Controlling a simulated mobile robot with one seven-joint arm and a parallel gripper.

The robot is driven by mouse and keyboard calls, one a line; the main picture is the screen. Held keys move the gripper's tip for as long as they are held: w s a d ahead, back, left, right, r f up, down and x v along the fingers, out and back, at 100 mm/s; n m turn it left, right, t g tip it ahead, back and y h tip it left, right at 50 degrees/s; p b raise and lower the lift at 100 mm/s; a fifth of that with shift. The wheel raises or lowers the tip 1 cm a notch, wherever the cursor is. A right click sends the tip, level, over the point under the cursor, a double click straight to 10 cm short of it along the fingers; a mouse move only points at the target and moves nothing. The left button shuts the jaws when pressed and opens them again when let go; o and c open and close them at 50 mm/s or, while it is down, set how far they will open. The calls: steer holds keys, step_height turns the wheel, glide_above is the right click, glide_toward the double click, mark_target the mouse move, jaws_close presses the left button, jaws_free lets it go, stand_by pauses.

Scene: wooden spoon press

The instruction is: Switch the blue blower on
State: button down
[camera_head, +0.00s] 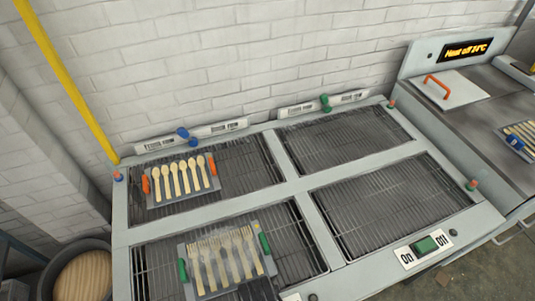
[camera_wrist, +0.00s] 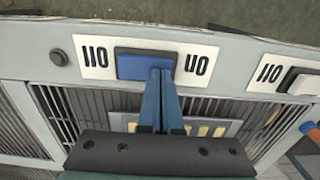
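The blue rocker switch (camera_wrist: 134,66) sits on a white plate in the wrist view, its lettering upside down: Off at the left, On at the right. My gripper (camera_wrist: 161,73) has its two blue fingers together, with nothing between them. The fingertips overlap the rocker's lower edge, toward the On side. I cannot tell whether they touch it, or which way the rocker is tipped. In the head view a blue blower part (camera_head: 183,133) is on the left bar behind the bench.
A green rocker switch (camera_head: 426,245) is at the bench's front right. A pale rocker (camera_wrist: 303,82) shows right of the blue one. Trays of wooden spoons (camera_head: 181,178) and forks (camera_head: 222,258) lie on the left grilles. The right grilles (camera_head: 380,205) are bare.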

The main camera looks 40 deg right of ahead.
steer(key=shift+f, duration=0.2)
steer(key=shift+r, duration=0.1)
step_height(320, 180, up, 7)
steer(key=p, duration=0.7)
stand_by(0.6)
